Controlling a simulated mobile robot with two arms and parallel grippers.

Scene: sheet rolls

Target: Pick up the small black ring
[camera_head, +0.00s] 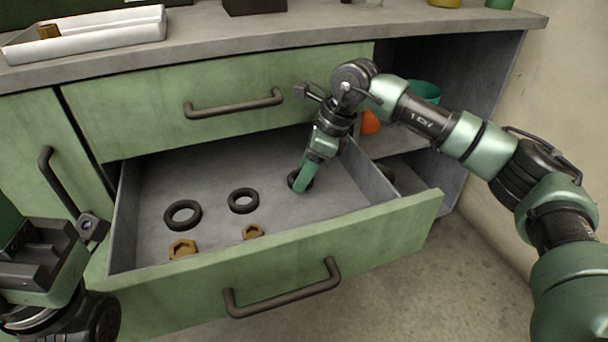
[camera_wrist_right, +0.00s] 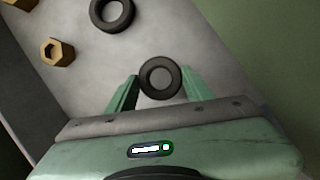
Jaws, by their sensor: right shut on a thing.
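The small black ring (camera_head: 292,179) is at the right side of the open drawer, partly hidden by my right gripper (camera_head: 301,184) in the head view. In the right wrist view the ring (camera_wrist_right: 146,80) sits between the two green fingertips of my right gripper (camera_wrist_right: 160,86), which is shut on it. I cannot tell whether the ring is lifted off the drawer floor. Part of my left arm's end (camera_head: 42,258) shows at the lower left edge of the head view; its fingers cannot be made out.
The open drawer (camera_head: 330,236) also holds a large black ring (camera_head: 170,216), a middle black ring (camera_head: 233,204) and two brass nuts, one (camera_head: 182,250) larger than the other (camera_head: 253,232). A shut drawer (camera_head: 140,98) is above. An orange object (camera_head: 370,122) is on the shelf at right.

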